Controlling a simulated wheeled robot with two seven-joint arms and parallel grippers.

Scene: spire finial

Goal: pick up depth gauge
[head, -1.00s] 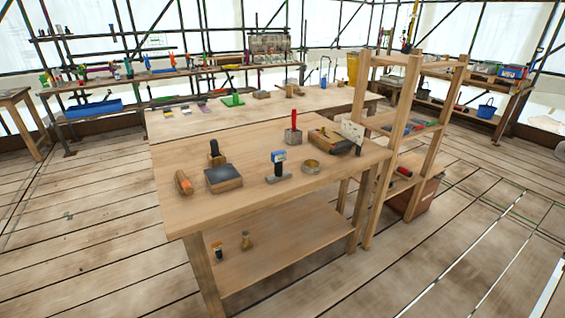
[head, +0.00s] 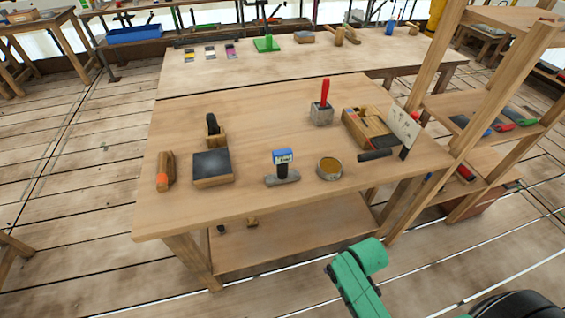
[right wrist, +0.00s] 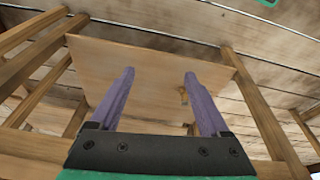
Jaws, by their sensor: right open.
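The depth gauge (head: 283,168), with a blue and white display on a dark stem and a flat grey base, stands upright near the front edge of the wooden workbench (head: 230,212) in the head view. My right gripper (right wrist: 158,75) is open and empty in the right wrist view. Its two purple fingers point toward a wooden board, with a small brass-coloured item (right wrist: 184,96) beside the right finger. The depth gauge is not visible in the right wrist view. My left gripper is in neither view.
Left of the gauge are a dark-topped block (head: 213,168) and an orange-ended wooden tool (head: 164,174). Right of it are a round brass tin (head: 329,169) and a wooden box (head: 370,128). A shelf rack (head: 470,110) stands at the bench's right end.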

